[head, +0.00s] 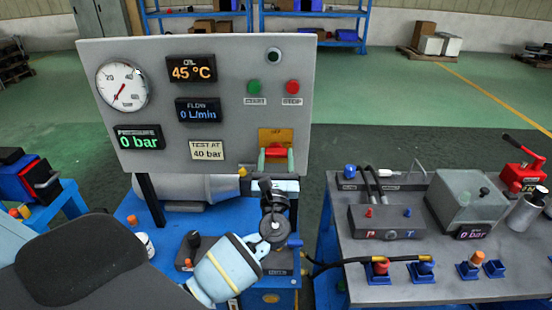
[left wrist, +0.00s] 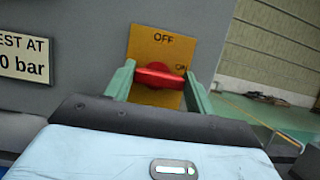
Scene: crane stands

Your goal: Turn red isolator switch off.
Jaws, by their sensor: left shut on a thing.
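The red isolator switch (head: 275,152) is on a yellow plate (head: 270,134) at the lower right of the grey gauge panel (head: 230,90). In the left wrist view, its red handle (left wrist: 158,77) lies about level. The yellow plate there reads OFF at the top and ON at the right, beside the handle's right end. My left gripper (head: 277,155) has its green fingers at the two ends of the handle and is shut on it. The fingers also show in the left wrist view (left wrist: 159,76). My right gripper is not in view.
The panel shows 45 °C oil, 0 L/min flow and 0 bar pressure (head: 138,138). A green button (head: 254,87) and a red button (head: 292,87) sit above the switch. A bench (head: 400,288) with a hydraulic block and fittings stands at the right.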

